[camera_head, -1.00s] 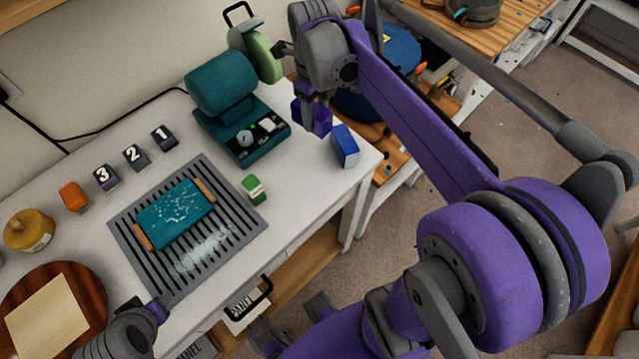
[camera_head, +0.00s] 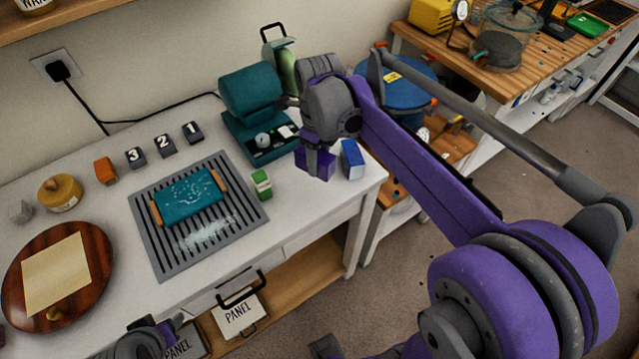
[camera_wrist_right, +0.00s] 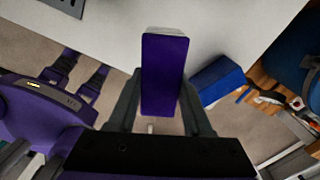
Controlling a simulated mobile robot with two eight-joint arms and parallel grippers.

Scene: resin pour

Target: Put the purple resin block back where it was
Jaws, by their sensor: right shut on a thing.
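The purple resin block (camera_head: 316,166) is between the jaws of my right gripper (camera_head: 318,152), at the right end of the white table, left of a blue block (camera_head: 352,160). In the right wrist view the purple block (camera_wrist_right: 165,75) stands upright in the picture between the two fingers (camera_wrist_right: 160,103), over the table's edge region. The right gripper is shut on it. Whether the block touches the table cannot be told. My left arm's end (camera_head: 150,342) shows at the bottom left; its fingers are not clear.
A teal machine (camera_head: 262,130) stands behind the purple block. A green-and-white block (camera_head: 261,184) lies to the left, beside a slotted grey mat (camera_head: 165,255) with a teal tray (camera_head: 190,197). Numbered dark blocks (camera_head: 164,146) and an orange block (camera_head: 105,171) line the back.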

